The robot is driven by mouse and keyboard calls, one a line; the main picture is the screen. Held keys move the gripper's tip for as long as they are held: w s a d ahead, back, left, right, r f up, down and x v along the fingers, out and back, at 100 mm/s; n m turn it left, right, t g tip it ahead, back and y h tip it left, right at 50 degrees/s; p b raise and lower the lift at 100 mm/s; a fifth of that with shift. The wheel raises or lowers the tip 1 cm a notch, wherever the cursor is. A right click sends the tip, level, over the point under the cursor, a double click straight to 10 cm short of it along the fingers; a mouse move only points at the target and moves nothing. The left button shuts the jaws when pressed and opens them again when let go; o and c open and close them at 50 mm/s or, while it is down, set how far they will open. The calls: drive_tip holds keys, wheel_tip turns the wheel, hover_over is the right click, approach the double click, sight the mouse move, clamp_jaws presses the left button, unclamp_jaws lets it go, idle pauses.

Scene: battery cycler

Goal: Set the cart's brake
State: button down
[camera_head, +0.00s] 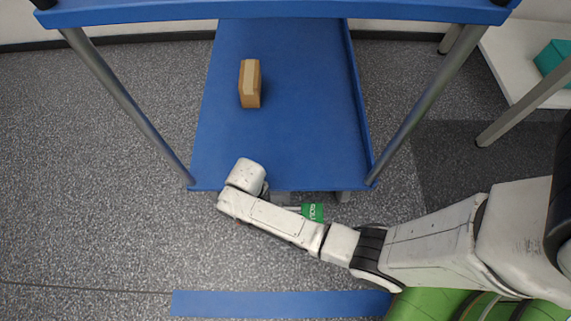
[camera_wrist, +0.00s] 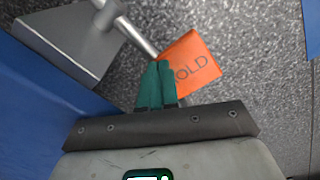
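The blue cart (camera_head: 285,130) stands ahead of me, its near lower edge beside my wrist. A green tag with white letters (camera_head: 313,212) shows under that edge, partly behind my arm, with a short pale bar to its left. In the wrist view, a grey metal rod (camera_wrist: 137,37) runs from a grey bracket (camera_wrist: 75,40) toward an orange tag (camera_wrist: 188,66) lettered "HOLD", its first letter covered. My gripper (camera_wrist: 157,64) has its teal fingers together, tips at the rod's end and in front of the orange tag. Whether they touch the rod is unclear. The head view hides the fingers.
A tan block (camera_head: 250,83) lies on the cart's blue shelf. Grey legs (camera_head: 130,105) rise at the cart's sides. A white table with a teal box (camera_head: 553,57) stands at right. A blue floor strip (camera_head: 280,304) lies nearer me. The left floor is clear.

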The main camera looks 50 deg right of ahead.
drive_tip(key=shift+f, duration=0.25)
drive_tip(key=shift+r, duration=0.1)
wheel_tip(320, 180, up, 7)
drive_tip(key=p, duration=0.7)
drive_tip(key=shift+p, duration=0.4)
idle(0.6)
